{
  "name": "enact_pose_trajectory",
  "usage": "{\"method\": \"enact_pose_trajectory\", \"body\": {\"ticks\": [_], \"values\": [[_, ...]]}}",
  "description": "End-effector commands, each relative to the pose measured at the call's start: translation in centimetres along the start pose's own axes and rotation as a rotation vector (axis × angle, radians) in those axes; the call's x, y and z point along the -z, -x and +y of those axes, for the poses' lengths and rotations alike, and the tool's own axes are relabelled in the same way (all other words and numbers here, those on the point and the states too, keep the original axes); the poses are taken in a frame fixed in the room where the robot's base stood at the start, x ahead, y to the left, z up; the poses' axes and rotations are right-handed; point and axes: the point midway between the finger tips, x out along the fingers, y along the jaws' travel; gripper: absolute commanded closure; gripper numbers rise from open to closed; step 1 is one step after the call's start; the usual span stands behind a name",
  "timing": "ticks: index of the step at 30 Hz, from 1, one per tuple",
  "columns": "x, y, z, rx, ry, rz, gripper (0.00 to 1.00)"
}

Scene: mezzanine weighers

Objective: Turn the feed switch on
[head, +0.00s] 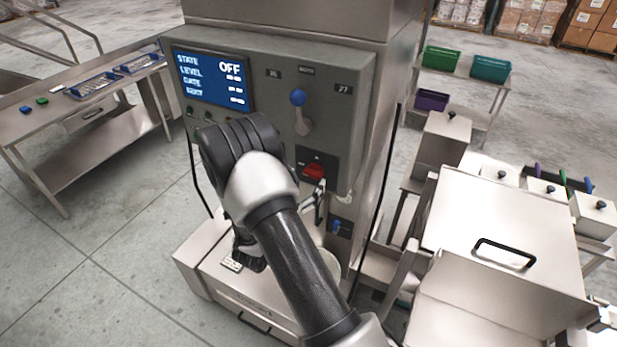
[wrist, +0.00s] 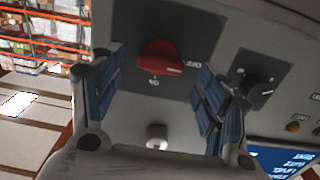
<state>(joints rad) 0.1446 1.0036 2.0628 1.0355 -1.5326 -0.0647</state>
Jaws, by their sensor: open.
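The red rotary switch (head: 314,171) sits on a dark plate low on the grey control panel; it also shows in the wrist view (wrist: 160,57). Its handle lies roughly sideways, with its pale mark toward a label that seems to read OFF. Another label, seemingly ON, is beside it. The plate's name is not readable. My gripper (wrist: 160,72) is open and empty, its blue-padded fingers on either side of the switch in the wrist view; contact cannot be told. In the head view my arm hides most of the gripper. The screen (head: 212,80) reads STATE OFF.
A blue-topped lever (head: 298,98) is above the switch. A black knob (wrist: 257,88) is beside it in the wrist view. A steel bin with a handled lid (head: 505,225) stands at right, and a steel table (head: 75,110) at left. Floor is clear at lower left.

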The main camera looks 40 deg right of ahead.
Motion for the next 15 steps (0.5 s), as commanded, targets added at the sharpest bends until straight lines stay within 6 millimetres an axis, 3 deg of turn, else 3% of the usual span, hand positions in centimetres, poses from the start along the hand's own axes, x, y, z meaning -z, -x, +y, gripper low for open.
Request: {"method": "enact_pose_trajectory", "body": {"ticks": [6, 15], "values": [[0.1, -2.3, 0.0, -0.001, -0.001, 0.0, 0.32], [0.0, -2.6, -0.1, 0.001, 0.0, 0.0, 0.32]]}}
